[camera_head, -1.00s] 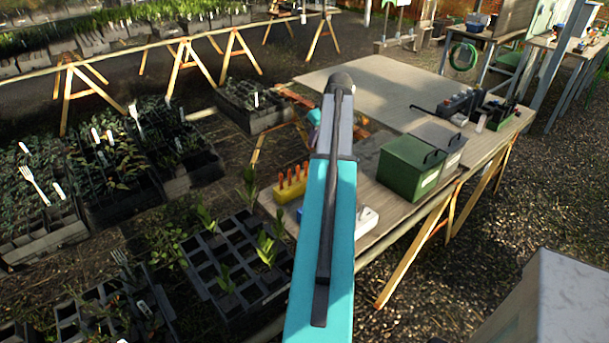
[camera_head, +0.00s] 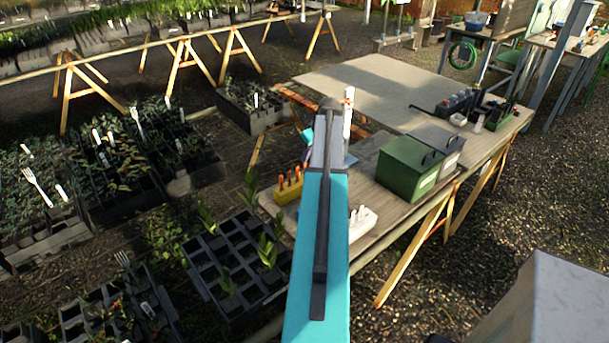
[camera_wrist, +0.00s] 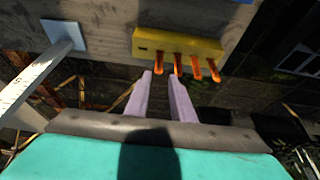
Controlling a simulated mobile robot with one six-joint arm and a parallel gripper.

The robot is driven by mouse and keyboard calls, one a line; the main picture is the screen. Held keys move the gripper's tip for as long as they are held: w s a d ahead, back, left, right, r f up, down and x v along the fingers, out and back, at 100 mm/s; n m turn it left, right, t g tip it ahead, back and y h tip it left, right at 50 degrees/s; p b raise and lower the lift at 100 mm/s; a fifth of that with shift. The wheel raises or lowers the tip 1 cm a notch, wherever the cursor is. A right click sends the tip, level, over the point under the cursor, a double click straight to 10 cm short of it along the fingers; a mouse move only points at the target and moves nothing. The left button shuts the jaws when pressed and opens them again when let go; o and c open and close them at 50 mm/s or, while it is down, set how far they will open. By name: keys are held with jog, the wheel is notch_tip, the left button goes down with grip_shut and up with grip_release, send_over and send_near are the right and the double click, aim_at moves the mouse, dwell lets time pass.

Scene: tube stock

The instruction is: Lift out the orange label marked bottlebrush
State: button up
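A yellow holder (camera_head: 288,189) with several orange labels (camera_head: 290,178) upright in it stands at the near left edge of the bench. In the wrist view the yellow holder (camera_wrist: 165,43) is at the upper middle, with the orange labels (camera_wrist: 197,68) in a row along it. No writing on them is readable, so I cannot tell which is marked bottlebrush. My gripper (camera_wrist: 161,77) shows two lilac fingers, apart with nothing between them. Their tips appear just short of the leftmost labels; the exact distance is unclear.
A green box (camera_head: 408,168) and a grey box (camera_head: 438,143) stand further right on the bench (camera_head: 352,85). Black plant trays (camera_head: 225,258) lie left of the bench.

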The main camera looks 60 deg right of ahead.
jog(key=shift+f, duration=0.1)
dwell(0.3)
jog(key=shift+p+x, duration=1.35)
jog(key=shift+x, duration=1.2)
jog(key=shift+d, duration=0.2)
grip_shut()
